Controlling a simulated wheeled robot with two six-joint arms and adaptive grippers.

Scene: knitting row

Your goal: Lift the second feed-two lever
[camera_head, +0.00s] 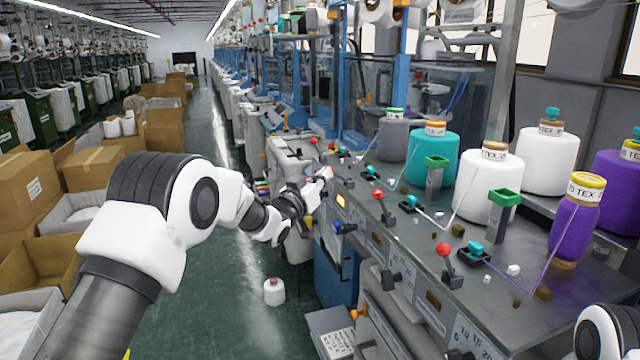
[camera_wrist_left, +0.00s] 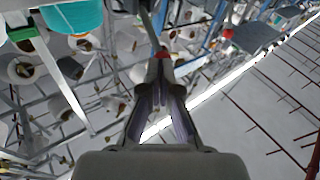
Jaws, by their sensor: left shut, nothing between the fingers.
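My left gripper (camera_head: 325,174) is shut and empty at the front edge of the knitting machine's grey top. In the left wrist view its fingers (camera_wrist_left: 161,62) come together just below a small red spot; I cannot tell if they touch it. Red-knobbed levers stand along the machine top, one near (camera_head: 442,251), one farther back (camera_head: 377,196), and smaller ones beyond the gripper. A blue-knobbed lever (camera_head: 340,228) sticks out of the front face, below the gripper. Which lever is the second feed-two one cannot be told. My right gripper is not in view.
Purple (camera_head: 577,225), white (camera_head: 488,185) and teal (camera_head: 432,157) yarn cones stand on the machine top, with threads running to the feeders. A small white cone (camera_head: 274,292) is on the floor. Cardboard boxes (camera_head: 95,168) line the left; the green aisle floor is mostly clear.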

